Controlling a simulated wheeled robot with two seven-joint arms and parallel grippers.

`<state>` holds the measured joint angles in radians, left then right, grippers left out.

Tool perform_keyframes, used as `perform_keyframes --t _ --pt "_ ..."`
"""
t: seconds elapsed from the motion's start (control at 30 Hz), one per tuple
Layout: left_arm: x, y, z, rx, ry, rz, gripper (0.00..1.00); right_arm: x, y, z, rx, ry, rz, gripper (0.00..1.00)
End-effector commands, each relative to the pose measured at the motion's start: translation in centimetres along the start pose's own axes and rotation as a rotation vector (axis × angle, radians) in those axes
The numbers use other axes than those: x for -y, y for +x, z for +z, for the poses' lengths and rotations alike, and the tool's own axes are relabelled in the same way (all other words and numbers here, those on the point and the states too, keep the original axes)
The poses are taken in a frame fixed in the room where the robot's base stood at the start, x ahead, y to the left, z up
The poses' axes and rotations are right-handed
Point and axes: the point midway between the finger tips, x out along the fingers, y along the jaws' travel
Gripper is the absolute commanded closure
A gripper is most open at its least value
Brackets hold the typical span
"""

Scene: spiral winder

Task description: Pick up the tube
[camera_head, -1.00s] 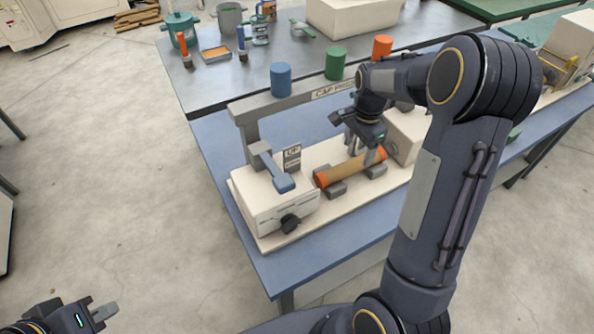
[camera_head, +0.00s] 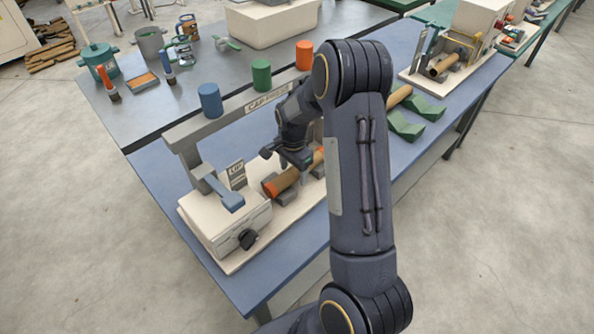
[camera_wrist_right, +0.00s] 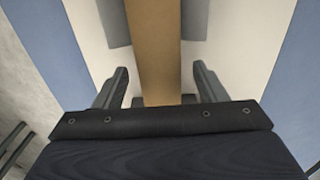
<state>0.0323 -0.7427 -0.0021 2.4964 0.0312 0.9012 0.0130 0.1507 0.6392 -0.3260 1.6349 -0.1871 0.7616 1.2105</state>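The brown tube with orange ends (camera_head: 284,181) lies on dark supports on a pale base plate, in a fixture on the blue table. In the right wrist view the tube (camera_wrist_right: 152,35) runs lengthwise between my fingers. My right gripper (camera_head: 304,166) is over the tube, fingers pointing down. In the wrist view my right gripper (camera_wrist_right: 159,75) is open, one finger on each side of the tube with visible gaps. My arm hides the tube's far right part in the head view. My left gripper is not in view.
A white block (camera_head: 228,222) with a blue lever stands left of the tube. A grey rail with blue (camera_head: 210,101), green (camera_head: 261,75) and orange (camera_head: 304,55) caps stands behind. Another tan tube (camera_head: 398,97) lies by green cradles (camera_head: 405,127) to the right.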

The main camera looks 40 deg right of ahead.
Motion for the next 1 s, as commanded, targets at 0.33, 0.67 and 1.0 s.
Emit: perform_keyframes --t 0.33,0.67,1.0 --pt "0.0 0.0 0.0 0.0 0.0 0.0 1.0 0.0 0.0 0.0 0.0 0.0 0.0 0.81" --pt "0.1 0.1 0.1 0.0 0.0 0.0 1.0 0.0 -0.3 0.0 -0.001 0.0 -0.001 0.83" --pt "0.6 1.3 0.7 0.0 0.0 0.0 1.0 -1.8 -5.4 0.4 0.0 0.0 -0.007 0.83"
